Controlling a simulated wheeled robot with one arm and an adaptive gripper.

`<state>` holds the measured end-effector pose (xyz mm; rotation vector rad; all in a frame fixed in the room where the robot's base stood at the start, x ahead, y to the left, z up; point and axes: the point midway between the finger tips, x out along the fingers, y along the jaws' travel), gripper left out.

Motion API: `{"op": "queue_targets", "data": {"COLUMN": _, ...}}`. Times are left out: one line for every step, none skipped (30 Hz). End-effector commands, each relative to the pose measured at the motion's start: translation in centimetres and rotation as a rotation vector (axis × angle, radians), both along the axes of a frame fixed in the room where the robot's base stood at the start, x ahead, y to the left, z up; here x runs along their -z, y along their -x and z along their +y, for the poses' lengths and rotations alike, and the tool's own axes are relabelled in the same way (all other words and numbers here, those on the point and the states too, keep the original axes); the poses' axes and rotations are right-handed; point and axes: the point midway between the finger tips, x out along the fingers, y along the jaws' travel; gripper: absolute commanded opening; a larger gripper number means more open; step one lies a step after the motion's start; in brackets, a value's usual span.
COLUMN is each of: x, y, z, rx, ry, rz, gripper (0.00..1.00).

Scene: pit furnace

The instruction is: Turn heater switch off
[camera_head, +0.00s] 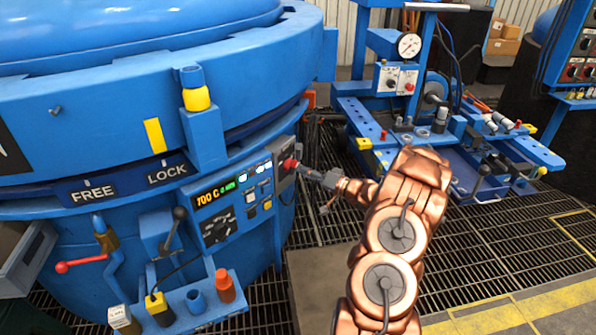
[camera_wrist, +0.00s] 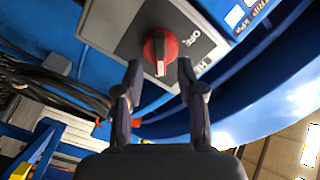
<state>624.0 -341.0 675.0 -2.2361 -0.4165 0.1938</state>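The heater switch is a red round knob (camera_wrist: 159,46) with a pale mark, on a grey plate (camera_wrist: 125,32) on the blue furnace. "OFF" is printed beside the knob, and a partly hidden label begins "HE". In the wrist view the pale mark points down toward my gripper, not at "OFF". The red knob also shows in the head view (camera_head: 289,163), at the right end of the control panel. My gripper (camera_wrist: 159,69) is open. Its fingertips are to either side of the knob's near end, with visible gaps; whether either touches cannot be told.
The panel (camera_head: 232,199) beside the switch has a lit "700 C" display and several buttons. The blue furnace wall (camera_head: 70,240) curves close by. Cables (camera_wrist: 50,85) run left of the plate in the wrist view. A blue gauge rig (camera_head: 400,75) stands at right.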

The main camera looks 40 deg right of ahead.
Motion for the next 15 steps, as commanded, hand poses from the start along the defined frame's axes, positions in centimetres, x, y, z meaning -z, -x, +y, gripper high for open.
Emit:
{"op": "queue_targets", "data": {"x": 0.1, "y": -0.6, "z": 0.4, "rx": -0.004, "ry": 0.001, "rz": 0.000, "gripper": 0.39}}
{"op": "queue_targets", "data": {"x": 0.1, "y": -0.9, "z": 0.5, "rx": -0.003, "ry": 0.001, "rz": 0.001, "gripper": 0.39}}
{"op": "queue_targets", "data": {"x": 0.1, "y": -1.3, "z": 0.6, "rx": -0.003, "ry": 0.002, "rz": 0.000, "gripper": 0.39}}
{"op": "queue_targets", "data": {"x": 0.1, "y": -1.6, "z": 0.7, "rx": -0.003, "ry": 0.002, "rz": 0.000, "gripper": 0.39}}
{"op": "queue_targets", "data": {"x": 0.1, "y": -1.9, "z": 0.8, "rx": -0.002, "ry": 0.002, "rz": 0.000, "gripper": 0.39}}
{"op": "queue_targets", "data": {"x": 0.1, "y": -2.1, "z": 0.9, "rx": -0.002, "ry": 0.002, "rz": 0.000, "gripper": 0.39}}
{"op": "queue_targets", "data": {"x": 0.0, "y": -2.3, "z": 0.9, "rx": -0.001, "ry": 0.002, "rz": 0.000, "gripper": 0.39}}
{"op": "queue_targets", "data": {"x": 0.0, "y": -2.5, "z": 1.0, "rx": -0.001, "ry": 0.001, "rz": 0.000, "gripper": 0.39}}
{"op": "queue_targets", "data": {"x": 0.0, "y": -2.7, "z": 1.1, "rx": -0.002, "ry": 0.001, "rz": 0.001, "gripper": 0.39}}
{"op": "queue_targets", "data": {"x": 0.0, "y": -2.8, "z": 1.2, "rx": -0.002, "ry": 0.001, "rz": 0.001, "gripper": 0.39}}
{"op": "queue_targets", "data": {"x": 0.0, "y": -2.8, "z": 1.2, "rx": -0.002, "ry": 0.001, "rz": 0.001, "gripper": 0.39}}
{"op": "queue_targets", "data": {"x": 0.0, "y": -2.9, "z": 1.2, "rx": -0.002, "ry": 0.001, "rz": 0.001, "gripper": 0.39}}
{"op": "queue_targets", "data": {"x": 0.0, "y": -2.9, "z": 1.2, "rx": -0.002, "ry": 0.001, "rz": 0.001, "gripper": 0.39}}
{"op": "queue_targets", "data": {"x": 0.0, "y": -3.0, "z": 1.2, "rx": -0.002, "ry": 0.001, "rz": 0.001, "gripper": 0.39}}
{"op": "queue_targets", "data": {"x": 0.0, "y": -3.0, "z": 1.2, "rx": -0.002, "ry": 0.001, "rz": 0.001, "gripper": 0.39}}
